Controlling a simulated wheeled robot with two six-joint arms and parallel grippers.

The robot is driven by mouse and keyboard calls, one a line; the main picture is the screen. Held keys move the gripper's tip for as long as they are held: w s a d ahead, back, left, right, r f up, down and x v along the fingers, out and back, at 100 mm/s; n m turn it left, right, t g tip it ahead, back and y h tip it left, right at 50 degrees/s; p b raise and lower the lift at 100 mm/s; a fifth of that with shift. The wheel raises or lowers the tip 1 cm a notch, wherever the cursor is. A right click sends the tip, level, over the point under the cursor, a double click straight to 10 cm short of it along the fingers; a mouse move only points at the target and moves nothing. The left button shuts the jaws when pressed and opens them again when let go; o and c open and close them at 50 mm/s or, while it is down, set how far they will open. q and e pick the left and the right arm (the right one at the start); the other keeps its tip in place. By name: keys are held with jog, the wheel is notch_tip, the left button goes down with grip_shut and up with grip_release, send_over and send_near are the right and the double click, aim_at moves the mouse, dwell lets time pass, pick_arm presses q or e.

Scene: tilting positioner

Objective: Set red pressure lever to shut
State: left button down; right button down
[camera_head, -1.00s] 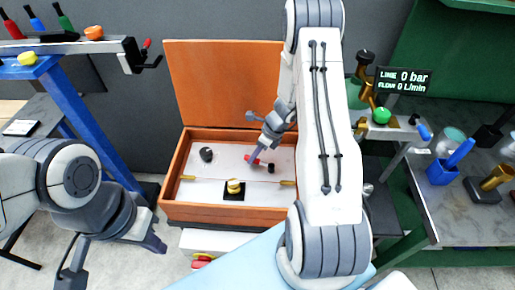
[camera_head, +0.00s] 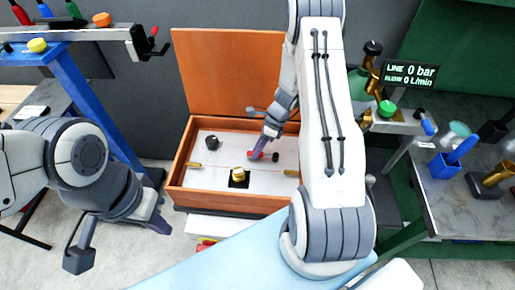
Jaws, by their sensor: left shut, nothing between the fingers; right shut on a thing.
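The red pressure lever (camera_head: 254,157) is on the pale panel (camera_head: 215,172) inside an open wooden box. My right gripper (camera_head: 260,152) reaches down from the upper right and is shut on the red lever. The fingers cover much of the lever, so its exact angle is hard to tell. My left gripper (camera_head: 160,225) is shut and empty, low at the left, in front of the box and apart from it.
The wooden box (camera_head: 225,202) has a raised lid (camera_head: 228,75). A display (camera_head: 409,75) reads 0 bar and 0 L/min. A blue-framed stand (camera_head: 90,105) is at left, a grey bench (camera_head: 460,215) at right.

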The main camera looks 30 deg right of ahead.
jog(key=c, duration=0.7)
grip_release()
jog(key=shift+s, duration=0.1)
jog(key=shift+d+r, duration=0.25)
jog(key=shift+r, duration=0.2)
jog(key=b+v, duration=0.1)
jog(key=v, duration=0.8)
jog(key=shift+r, duration=0.25)
